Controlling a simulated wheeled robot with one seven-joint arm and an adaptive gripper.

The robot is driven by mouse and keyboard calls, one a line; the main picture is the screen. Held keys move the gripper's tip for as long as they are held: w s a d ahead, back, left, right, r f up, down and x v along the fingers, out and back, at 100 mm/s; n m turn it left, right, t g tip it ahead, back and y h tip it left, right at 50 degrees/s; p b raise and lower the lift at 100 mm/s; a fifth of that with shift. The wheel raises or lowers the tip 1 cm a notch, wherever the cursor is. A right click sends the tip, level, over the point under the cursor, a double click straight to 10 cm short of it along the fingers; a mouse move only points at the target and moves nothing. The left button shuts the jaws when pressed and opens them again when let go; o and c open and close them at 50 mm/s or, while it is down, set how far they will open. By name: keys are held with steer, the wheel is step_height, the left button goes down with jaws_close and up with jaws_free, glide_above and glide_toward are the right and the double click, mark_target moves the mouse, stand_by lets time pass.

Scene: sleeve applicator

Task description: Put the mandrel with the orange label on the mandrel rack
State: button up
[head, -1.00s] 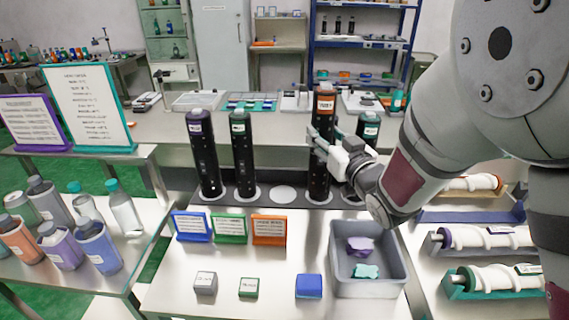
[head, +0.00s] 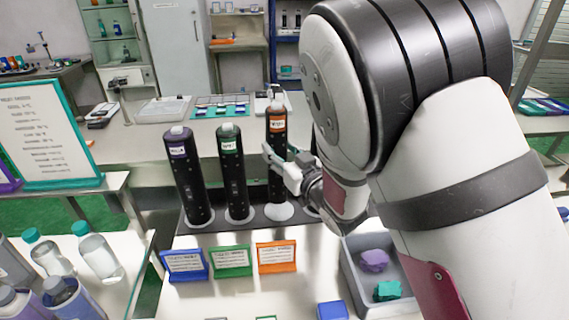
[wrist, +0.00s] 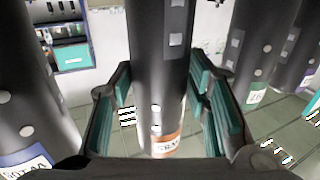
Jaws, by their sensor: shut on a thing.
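The mandrel with the orange label (head: 277,150) is a tall black cylinder, upright in my gripper (head: 287,170). In the wrist view, the mandrel (wrist: 160,75) stands between the teal finger pads (wrist: 160,95), its orange label low in the picture. The mandrel rack (head: 258,219) is a dark base with pale round seats. The mandrel's lower end is at the third seat from the left (head: 280,212); I cannot tell whether it rests there or hovers. A purple-labelled mandrel (head: 190,180) and a green-labelled mandrel (head: 233,175) stand in the two seats to its left.
A blue-labelled mandrel (wrist: 25,115) shows in the wrist view, close beside my gripper. Blue (head: 185,263), green (head: 230,260) and orange (head: 276,257) cards stand before the rack. A grey bin (head: 352,272) holds purple and teal pieces. My arm hides the right side.

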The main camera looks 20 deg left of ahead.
steer(key=shift+f, duration=2.05)
steer(key=shift+f, duration=0.15)
steer(key=o, duration=1.5)
steer(key=b+v, duration=0.1)
steer(key=v, duration=1.1)
